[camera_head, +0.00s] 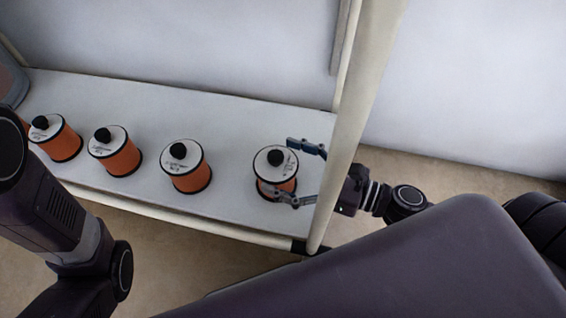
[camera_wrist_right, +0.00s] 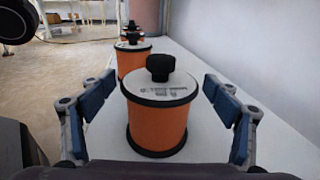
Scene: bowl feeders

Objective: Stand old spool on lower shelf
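An orange spool (camera_head: 286,185) with a white top, black rims and a black knob stands upright on the white shelf (camera_head: 235,120), near its right end. My right gripper (camera_head: 279,166) reaches in past the post, with one finger on each side of this spool. In the right wrist view the spool (camera_wrist_right: 158,125) stands between the blue-padded fingers, with a small gap on each side, so the gripper is open. My left arm shows at the left of the head view, but its gripper is out of view.
Several similar spools stand in a row to the left, the nearest one (camera_head: 188,180) well clear of the gripper. A pale upright post (camera_head: 345,130) stands at the shelf's right end, close to my right arm. A rail (camera_head: 190,220) runs along the shelf's front edge.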

